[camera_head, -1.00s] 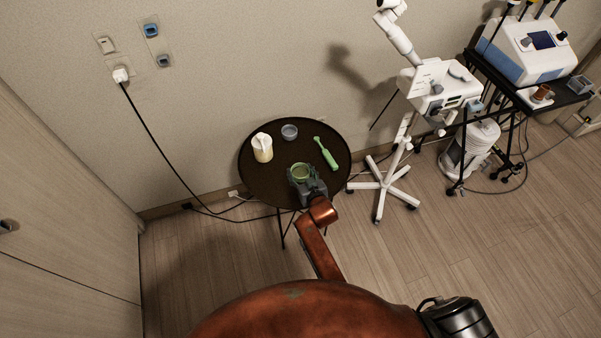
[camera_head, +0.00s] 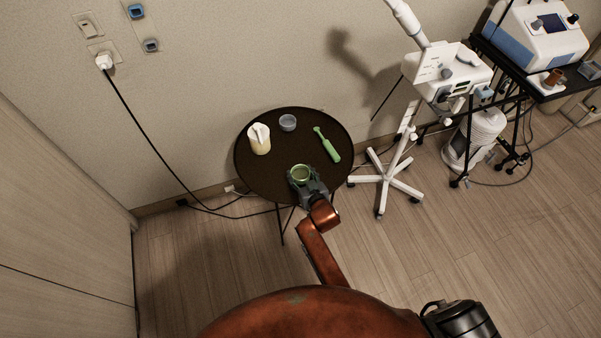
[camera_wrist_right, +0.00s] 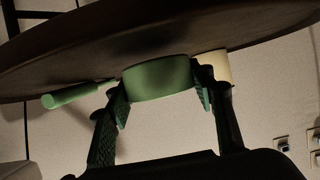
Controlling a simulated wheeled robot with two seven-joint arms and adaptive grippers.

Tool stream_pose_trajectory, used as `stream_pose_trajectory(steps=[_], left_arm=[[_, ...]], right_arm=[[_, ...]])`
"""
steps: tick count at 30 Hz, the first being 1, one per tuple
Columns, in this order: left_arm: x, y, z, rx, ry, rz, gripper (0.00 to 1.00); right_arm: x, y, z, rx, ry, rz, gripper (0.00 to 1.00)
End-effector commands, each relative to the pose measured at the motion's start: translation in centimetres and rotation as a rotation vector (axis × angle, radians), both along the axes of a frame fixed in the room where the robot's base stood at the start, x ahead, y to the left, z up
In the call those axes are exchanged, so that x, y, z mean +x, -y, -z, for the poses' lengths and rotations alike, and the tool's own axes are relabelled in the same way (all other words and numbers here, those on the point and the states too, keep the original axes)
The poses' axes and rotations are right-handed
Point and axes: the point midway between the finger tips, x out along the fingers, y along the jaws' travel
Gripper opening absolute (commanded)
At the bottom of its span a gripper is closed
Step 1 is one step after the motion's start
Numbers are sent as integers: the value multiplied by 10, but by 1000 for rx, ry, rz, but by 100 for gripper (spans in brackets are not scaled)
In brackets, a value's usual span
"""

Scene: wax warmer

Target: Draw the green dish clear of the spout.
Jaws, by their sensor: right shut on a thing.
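The green dish (camera_head: 300,172) is at the near edge of the round dark table (camera_head: 262,185). My right gripper (camera_head: 305,182) is shut on it from the near side. In the right wrist view the green dish (camera_wrist_right: 158,80) sits between the two fingers of the gripper (camera_wrist_right: 160,92), with the table (camera_wrist_right: 60,58) across the top. A cream jug with a pouring lip (camera_head: 259,141) stands farther back and left, clearly apart from the dish in the head view. Part of the jug (camera_wrist_right: 216,66) shows behind the right finger in the wrist view. My left gripper is not in view.
A small grey-blue bowl (camera_head: 288,122) is at the back of the table and a green stick-like tool (camera_head: 328,146) lies at its right. A white wheeled stand (camera_head: 385,180) is right of the table. A black cord (camera_head: 143,153) hangs at left.

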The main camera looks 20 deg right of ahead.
Motion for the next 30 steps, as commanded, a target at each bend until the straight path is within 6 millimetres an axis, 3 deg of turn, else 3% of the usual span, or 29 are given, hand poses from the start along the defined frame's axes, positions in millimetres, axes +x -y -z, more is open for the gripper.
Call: stream_pose_trajectory(steps=[24,25,30], left_arm=[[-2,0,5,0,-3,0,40],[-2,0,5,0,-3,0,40],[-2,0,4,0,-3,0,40]], right_arm=[[0,0,11,0,0,0,18],[0,0,10,-1,1,0,52],[0,0,10,0,0,0,63]])
